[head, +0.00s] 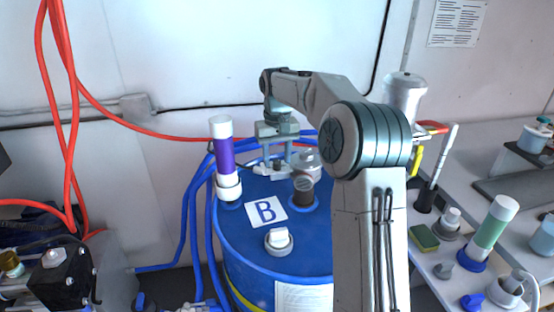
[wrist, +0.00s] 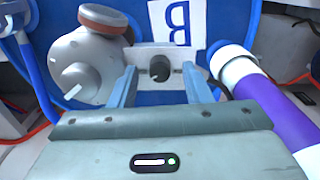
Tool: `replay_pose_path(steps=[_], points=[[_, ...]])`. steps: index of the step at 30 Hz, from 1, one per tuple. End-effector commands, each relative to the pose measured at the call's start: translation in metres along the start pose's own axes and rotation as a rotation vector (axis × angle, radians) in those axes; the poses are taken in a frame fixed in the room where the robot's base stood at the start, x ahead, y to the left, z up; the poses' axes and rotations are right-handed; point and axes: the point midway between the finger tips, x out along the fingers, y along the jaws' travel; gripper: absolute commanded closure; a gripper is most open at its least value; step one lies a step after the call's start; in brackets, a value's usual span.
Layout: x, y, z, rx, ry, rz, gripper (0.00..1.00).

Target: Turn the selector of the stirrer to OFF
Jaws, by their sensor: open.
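The blue drum (head: 240,225) marked B carries a grey, motor-like unit (head: 308,160) on its lid, probably the stirrer; it also shows at the left in the wrist view (wrist: 85,62) with a brown disc cap. A dark round knob (wrist: 160,68) on a pale plate, likely the selector, sits between my fingertips in the wrist view. Its markings cannot be read. My gripper (head: 277,165) points down over the back of the lid, open, one finger on each side of the knob (wrist: 160,76). I cannot tell whether the fingers touch it. The knob is not clear in the head view.
A purple tube (head: 224,158) stands at the lid's left, close to my gripper in the wrist view (wrist: 275,110). A white-capped fitting (head: 278,238) is at the lid's front. Blue hoses (head: 190,220) run left of the drum. A bench (head: 440,285) with several items is at right.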

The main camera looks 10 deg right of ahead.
Motion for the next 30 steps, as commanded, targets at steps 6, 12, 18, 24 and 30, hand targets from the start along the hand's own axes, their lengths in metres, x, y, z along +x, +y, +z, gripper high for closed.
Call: replay_pose_path(steps=[6,12,18,24,30], points=[[0.0114,0.0,0.0003,0.001,0.0,0.0,0.56],[0.0119,0.0001,0.0003,0.001,0.0,0.0,0.56],[0.0117,0.0,0.0003,0.001,0.0,-0.001,1.0],[0.0114,-0.0002,0.0003,-0.004,0.0,-0.001,1.0],[0.0105,-0.0003,0.0004,-0.053,-0.001,-0.001,1.0]])
